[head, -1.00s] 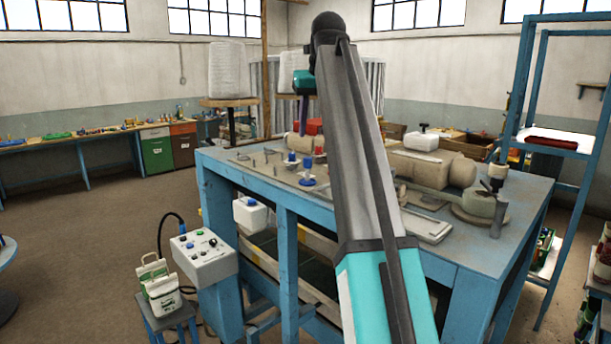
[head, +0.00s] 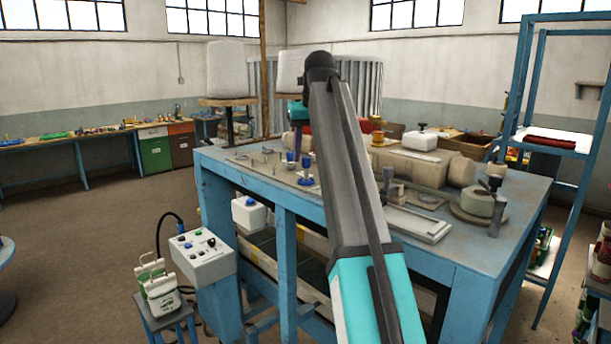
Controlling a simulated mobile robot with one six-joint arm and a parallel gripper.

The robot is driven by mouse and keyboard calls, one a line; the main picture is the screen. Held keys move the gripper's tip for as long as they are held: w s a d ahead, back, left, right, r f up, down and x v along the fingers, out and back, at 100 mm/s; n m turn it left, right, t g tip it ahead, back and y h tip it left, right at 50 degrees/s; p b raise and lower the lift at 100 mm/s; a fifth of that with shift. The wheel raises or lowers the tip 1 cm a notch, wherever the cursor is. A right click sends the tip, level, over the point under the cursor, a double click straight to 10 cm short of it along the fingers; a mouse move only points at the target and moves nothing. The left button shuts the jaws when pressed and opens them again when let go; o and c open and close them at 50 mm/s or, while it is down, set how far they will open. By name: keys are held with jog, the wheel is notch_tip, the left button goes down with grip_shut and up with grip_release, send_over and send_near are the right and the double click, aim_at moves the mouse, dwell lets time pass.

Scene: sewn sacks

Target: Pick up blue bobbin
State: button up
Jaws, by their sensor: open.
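Two small blue bobbins stand on the left part of the blue workbench (head: 440,262). One blue bobbin (head: 306,164) is on a blue-based stand and the other blue bobbin (head: 290,157) is just left of and behind it. I cannot tell from the view which one is meant. My arm rises from the bottom and bends down beyond its elbow. My gripper (head: 297,150) hangs small and dark above the bench, close to the bobbins in the picture. It is open and empty. Its fingers are too small to make out clearly.
A beige sack roll (head: 425,163), a white container (head: 419,141) and a round clamp-like tool (head: 477,203) occupy the bench's right side. A reddish spool (head: 377,130) stands behind my arm. A blue shelf frame (head: 553,120) stands at right. Floor at left is open.

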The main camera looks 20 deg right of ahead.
aim_at(307, 158)
jog(key=shift+x, duration=2.6)
jog(key=shift+s, duration=0.15)
jog(key=shift+a, duration=0.1)
grip_shut()
